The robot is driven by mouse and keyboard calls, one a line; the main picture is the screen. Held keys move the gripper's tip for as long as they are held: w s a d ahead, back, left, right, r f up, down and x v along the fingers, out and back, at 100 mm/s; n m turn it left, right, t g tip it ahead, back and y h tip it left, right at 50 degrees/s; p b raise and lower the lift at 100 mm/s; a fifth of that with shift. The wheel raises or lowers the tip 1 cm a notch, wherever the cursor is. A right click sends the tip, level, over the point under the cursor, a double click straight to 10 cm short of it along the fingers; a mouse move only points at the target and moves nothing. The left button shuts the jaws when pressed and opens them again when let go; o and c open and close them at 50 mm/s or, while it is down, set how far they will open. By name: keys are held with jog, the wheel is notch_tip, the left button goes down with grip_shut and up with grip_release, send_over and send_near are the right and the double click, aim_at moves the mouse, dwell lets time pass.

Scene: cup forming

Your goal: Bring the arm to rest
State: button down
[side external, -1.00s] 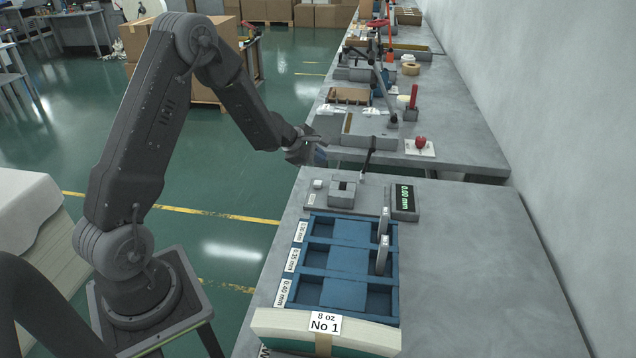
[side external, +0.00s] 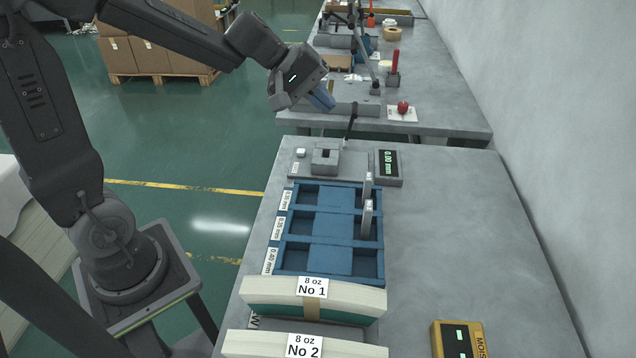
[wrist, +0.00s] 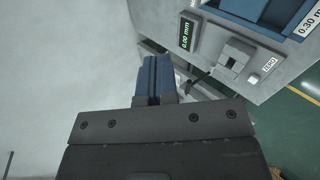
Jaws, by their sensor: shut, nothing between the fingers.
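My gripper (side external: 322,96) is raised in the air above the far end of the near bench, over the gap between the two benches. Its blue fingers are together with nothing between them. In the wrist view the shut fingers (wrist: 154,76) point away from the camera, with bare grey surface to their left. My arm reaches out from its base at the left, and its forearm is high across the top left of the side view.
Below the gripper stand a grey gauge block (side external: 325,160) and a display (side external: 389,167) reading 0.00 mm. A blue compartment tray (side external: 331,262), labelled stacks (side external: 345,292) and a yellow meter (side external: 458,340) are nearer.

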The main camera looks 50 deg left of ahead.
jog(key=s+d+m+y, duration=0.1)
jog(key=s+m, duration=0.4)
jog(key=s, duration=0.5)
jog(key=s+d+r+m+g+y, duration=0.1)
jog(key=s+m+y, duration=0.3)
jog(key=s, duration=0.7)
jog(key=shift+d+r+m+y, duration=0.2)
jog(key=shift+d+m+y, duration=0.1)
jog(key=shift+m, duration=0.6)
